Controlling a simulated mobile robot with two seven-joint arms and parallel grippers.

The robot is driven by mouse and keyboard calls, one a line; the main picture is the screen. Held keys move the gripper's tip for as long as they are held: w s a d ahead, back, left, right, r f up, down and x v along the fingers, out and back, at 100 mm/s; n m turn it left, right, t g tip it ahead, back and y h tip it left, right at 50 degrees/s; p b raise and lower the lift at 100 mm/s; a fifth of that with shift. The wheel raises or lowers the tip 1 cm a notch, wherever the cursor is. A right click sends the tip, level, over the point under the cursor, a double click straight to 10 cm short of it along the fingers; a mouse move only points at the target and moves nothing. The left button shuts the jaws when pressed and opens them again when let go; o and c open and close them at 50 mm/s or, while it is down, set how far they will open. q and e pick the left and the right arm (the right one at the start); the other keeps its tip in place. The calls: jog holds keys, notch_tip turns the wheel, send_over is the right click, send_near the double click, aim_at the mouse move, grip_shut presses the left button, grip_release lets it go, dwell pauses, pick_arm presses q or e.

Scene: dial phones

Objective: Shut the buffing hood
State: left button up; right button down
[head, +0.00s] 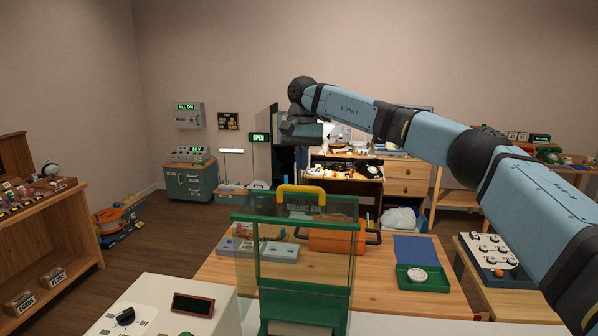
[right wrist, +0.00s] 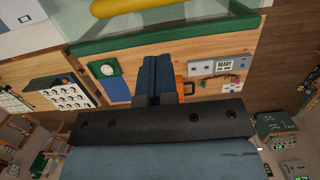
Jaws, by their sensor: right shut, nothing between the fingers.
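The buffing hood (head: 305,272) stands upright at the front centre of the head view, with clear panels and a green frame. Its yellow handle (head: 301,188) is at the top; I cannot tell for sure how far the hood is open. In the right wrist view the yellow handle (right wrist: 125,7) and a green frame edge (right wrist: 160,32) cross the top. My right gripper (head: 322,130) is above and beyond the handle, apart from it. Its fingers (right wrist: 160,70) are together and empty. My left gripper is not in view.
Behind the hood, a wooden table (head: 365,278) holds a grey control box (head: 262,249), an orange case (head: 335,238), a blue mat (head: 415,249) and a green tray (head: 424,283). A white box with a knob (head: 150,306) stands front left. An OPEN sign (head: 259,137) glows farther back.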

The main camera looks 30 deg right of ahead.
aim_at(298, 200)
jog(key=s+a, duration=0.1)
jog(key=s+f, duration=0.1)
jog(key=shift+s+a+f+p, duration=0.2)
jog(key=shift+s+a+p, duration=0.1)
jog(key=shift+a+p, duration=0.1)
jog(key=shift+s+a+f, duration=0.15)
jog(key=shift+s+f, duration=0.05)
jog(key=shift+f, duration=0.15)
jog(key=shift+a, duration=0.15)
